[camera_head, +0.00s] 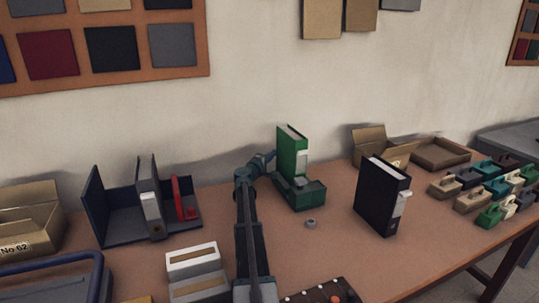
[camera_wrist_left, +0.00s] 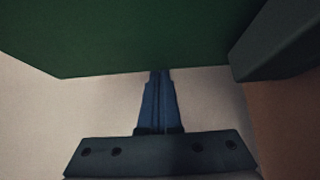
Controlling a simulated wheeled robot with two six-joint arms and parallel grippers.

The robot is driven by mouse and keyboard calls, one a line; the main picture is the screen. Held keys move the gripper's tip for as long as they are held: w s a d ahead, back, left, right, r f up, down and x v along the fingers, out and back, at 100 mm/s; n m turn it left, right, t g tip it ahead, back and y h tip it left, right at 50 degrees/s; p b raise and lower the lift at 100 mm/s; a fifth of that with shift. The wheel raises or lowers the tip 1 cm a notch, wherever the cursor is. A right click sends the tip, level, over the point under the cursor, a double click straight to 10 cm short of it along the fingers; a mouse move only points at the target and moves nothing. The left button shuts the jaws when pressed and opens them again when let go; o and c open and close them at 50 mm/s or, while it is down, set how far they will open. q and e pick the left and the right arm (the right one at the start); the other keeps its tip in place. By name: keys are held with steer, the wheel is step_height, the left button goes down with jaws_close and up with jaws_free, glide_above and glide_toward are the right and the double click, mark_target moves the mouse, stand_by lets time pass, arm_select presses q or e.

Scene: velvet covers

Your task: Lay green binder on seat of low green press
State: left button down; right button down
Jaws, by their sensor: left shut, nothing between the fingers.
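The green binder (camera_head: 290,152) stands upright with its lower end at the low dark green press (camera_head: 305,190), near the middle of the table. Whether it rests fully on the seat is hard to tell. My left gripper (camera_head: 268,158) is just left of the binder, shut and empty. In the left wrist view my closed blue fingers (camera_wrist_left: 160,75) point at the lower edge of a broad green face, probably the binder (camera_wrist_left: 140,35). I cannot tell if they touch it. A dark block (camera_wrist_left: 285,40) at right is probably part of the press. My right gripper is not in view.
A black binder (camera_head: 378,198) stands right of the press. A small grey ring (camera_head: 311,223) lies in front. A dark rack (camera_head: 97,205) with a grey binder and red item stands left. Open cardboard boxes (camera_head: 30,225) and several small coloured presses (camera_head: 490,215) occupy the ends.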

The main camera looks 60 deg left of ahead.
arm_select(q)
steer(key=shift+d, duration=0.1)
steer(key=shift+d, duration=0.8)
steer(key=s+d, duration=0.1)
steer(key=s, duration=0.7)
steer(key=shift+d, duration=0.35)
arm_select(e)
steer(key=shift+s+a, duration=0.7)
